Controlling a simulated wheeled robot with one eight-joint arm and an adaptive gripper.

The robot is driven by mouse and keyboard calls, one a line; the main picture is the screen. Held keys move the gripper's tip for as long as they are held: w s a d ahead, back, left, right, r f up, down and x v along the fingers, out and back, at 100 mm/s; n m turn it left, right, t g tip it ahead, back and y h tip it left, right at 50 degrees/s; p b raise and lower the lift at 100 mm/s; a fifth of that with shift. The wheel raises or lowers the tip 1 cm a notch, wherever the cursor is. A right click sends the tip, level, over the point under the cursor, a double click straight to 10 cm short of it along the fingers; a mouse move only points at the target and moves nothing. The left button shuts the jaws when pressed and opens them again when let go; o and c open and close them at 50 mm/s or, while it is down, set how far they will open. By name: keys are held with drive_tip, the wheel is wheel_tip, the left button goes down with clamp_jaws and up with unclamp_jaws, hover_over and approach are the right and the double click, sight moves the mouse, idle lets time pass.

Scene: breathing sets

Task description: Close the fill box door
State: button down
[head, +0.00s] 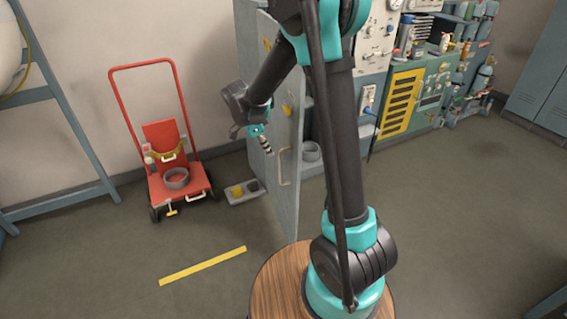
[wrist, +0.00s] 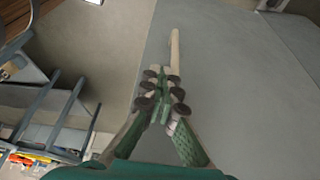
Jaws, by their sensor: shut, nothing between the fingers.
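The grey fill box door (head: 285,205) stands open, swung out from the cabinet toward me. A pale bar handle (head: 284,167) is on its face; it also shows in the wrist view (wrist: 175,48) just beyond my fingertips. My gripper (head: 266,146) is in front of the door face, left of and slightly above the handle. In the wrist view my gripper (wrist: 160,88) is shut with its fingers together and empty. The fingertips appear close to the near end of the handle; whether they touch the door I cannot tell. My arm hides part of the cabinet.
A red hand cart (head: 176,180) stands at the left by the wall. A grey tray (head: 244,191) lies on the floor left of the door. A grey ring (head: 311,151) sits inside the cabinet. A yellow floor strip (head: 203,265) lies on open floor.

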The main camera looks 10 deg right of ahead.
drive_tip(key=w+d+f, duration=0.1)
drive_tip(key=d+f, duration=0.6)
drive_tip(key=f, duration=0.2)
drive_tip(key=shift+d, duration=0.25)
